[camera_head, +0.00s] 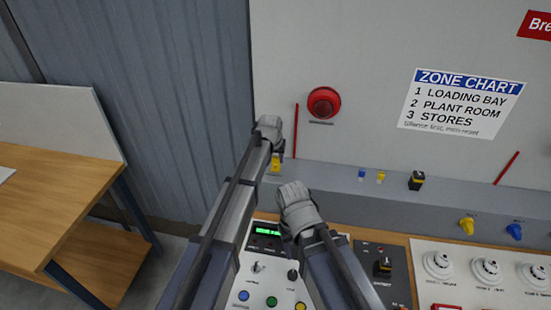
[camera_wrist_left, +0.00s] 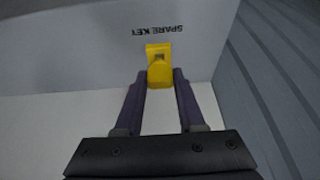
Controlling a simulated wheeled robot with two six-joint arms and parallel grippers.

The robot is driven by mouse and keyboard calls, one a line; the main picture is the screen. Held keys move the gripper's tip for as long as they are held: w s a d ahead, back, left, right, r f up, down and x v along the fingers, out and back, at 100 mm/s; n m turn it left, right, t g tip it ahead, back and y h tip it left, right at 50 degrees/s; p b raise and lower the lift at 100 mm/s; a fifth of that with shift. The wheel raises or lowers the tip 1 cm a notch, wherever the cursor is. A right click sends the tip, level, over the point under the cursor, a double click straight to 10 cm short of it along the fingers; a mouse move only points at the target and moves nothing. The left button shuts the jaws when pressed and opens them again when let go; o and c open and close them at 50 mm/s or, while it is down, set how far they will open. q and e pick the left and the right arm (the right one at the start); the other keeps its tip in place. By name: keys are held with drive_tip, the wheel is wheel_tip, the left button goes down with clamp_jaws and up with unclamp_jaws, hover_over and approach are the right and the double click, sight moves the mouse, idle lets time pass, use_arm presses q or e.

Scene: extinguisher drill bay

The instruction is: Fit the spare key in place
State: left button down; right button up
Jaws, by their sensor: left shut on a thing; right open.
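A yellow key (camera_wrist_left: 159,74) sits between the fingertips of my left gripper (camera_wrist_left: 160,82), which is shut on it. It is by the SPARE KEY lettering (camera_wrist_left: 163,29), which appears upside down in the left wrist view. A square yellow part with a dark opening shows at its far end; I cannot tell whether this is key or holder. In the head view the yellow key (camera_head: 276,163) shows just under my left gripper (camera_head: 279,150), at the ledge's left end. My right gripper (camera_head: 286,236) is open over the control panel, its fingers mostly hidden by its own wrist.
The grey ledge (camera_head: 330,179) carries small blue and yellow pieces and a black-and-yellow switch (camera_head: 416,180). Below are a panel with a green display (camera_head: 268,232) and round white dials (camera_head: 438,264). A red beacon (camera_head: 324,102) is on the wall. A wooden bench (camera_head: 50,170) stands left.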

use_arm(q)
drive_tip(key=shift+f+b, duration=0.65)
drive_tip(key=shift+f, duration=0.05)
idle(0.4)
drive_tip(key=shift+c, duration=0.6)
unclamp_jaws()
drive_tip(key=shift+r+p, duration=3.55)
drive_tip(key=shift+p, duration=0.05)
